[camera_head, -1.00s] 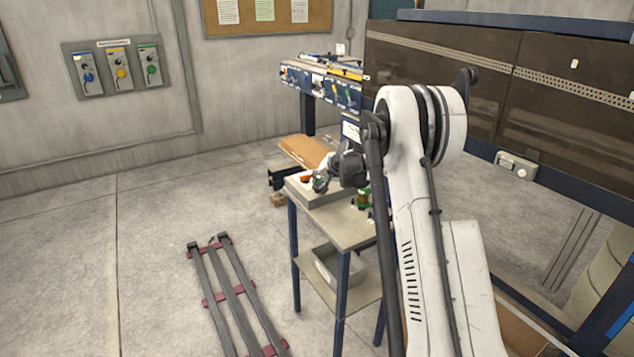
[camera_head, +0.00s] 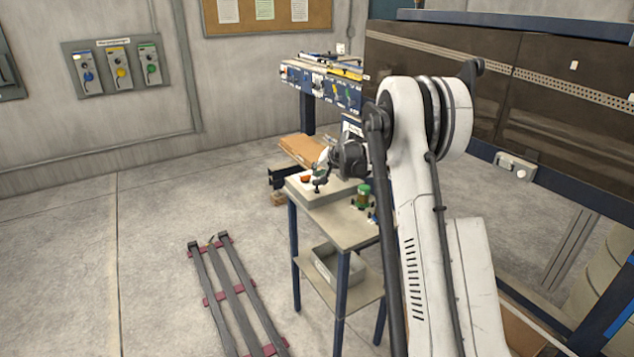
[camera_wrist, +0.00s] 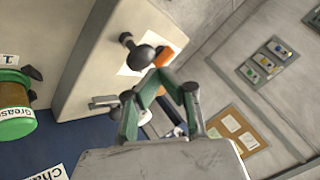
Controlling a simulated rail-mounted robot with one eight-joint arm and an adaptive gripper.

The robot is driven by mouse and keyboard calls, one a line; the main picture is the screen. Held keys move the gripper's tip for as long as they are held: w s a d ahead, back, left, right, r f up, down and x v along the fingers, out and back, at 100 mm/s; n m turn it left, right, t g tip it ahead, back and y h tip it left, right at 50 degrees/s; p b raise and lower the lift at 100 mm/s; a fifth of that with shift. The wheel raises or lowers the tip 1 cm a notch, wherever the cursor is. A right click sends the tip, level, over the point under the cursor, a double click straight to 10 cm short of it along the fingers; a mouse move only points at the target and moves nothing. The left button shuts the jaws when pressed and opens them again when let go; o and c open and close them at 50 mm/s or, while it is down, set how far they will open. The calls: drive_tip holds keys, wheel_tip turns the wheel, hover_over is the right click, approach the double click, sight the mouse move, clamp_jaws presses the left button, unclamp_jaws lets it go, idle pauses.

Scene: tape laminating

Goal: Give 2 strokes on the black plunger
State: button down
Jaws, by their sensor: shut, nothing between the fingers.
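The black plunger (camera_wrist: 141,56) stands on a grey box top in the wrist view, with a rounded dark knob and a narrower stem. It also shows as a small dark shape in the head view (camera_head: 318,186). My gripper (camera_wrist: 162,76) is shut and empty, its green and grey fingers meeting close to the plunger in the wrist picture. In the head view my gripper (camera_head: 324,164) is above the plunger, apparently clear of it. I cannot tell the exact gap.
An orange item (camera_head: 305,178) lies beside the plunger on the grey box (camera_head: 330,197). A green-lided grease jar (camera_wrist: 14,117) stands nearby on the stand (camera_head: 345,232). Strapped dark rails (camera_head: 226,290) lie on the floor. A tool panel (camera_head: 322,85) is behind.

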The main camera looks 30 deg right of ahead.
sight(317, 181)
drive_tip(key=shift+r+p, duration=0.95)
drive_tip(key=shift+r, duration=1.55)
drive_tip(key=s+a+r+n+g, duration=0.1)
drive_tip(key=s+a+r+n, duration=0.1)
drive_tip(key=s+a+r, duration=0.85)
drive_tip(key=s+a+r+n, duration=0.1)
drive_tip(key=s+a+r, duration=0.6)
drive_tip(key=s, duration=0.6)
drive_tip(key=s+a+f+n, duration=0.1)
drive_tip(key=s+a+f, duration=0.1)
drive_tip(key=s, duration=0.8)
drive_tip(key=s+a+f+n+h, duration=0.1)
drive_tip(key=s+a+f, duration=0.2)
drive_tip(key=s, duration=0.7)
drive_tip(key=s+a+f+n, duration=0.2)
drive_tip(key=s+a+f, duration=0.1)
drive_tip(key=s, duration=0.8)
drive_tip(key=shift+a+g+h, duration=0.3)
drive_tip(key=shift+a+g, duration=0.1)
drive_tip(key=shift+a, duration=0.1)
drive_tip(key=c, duration=2.4)
unclamp_jaws()
drive_tip(key=shift+c, duration=0.2)
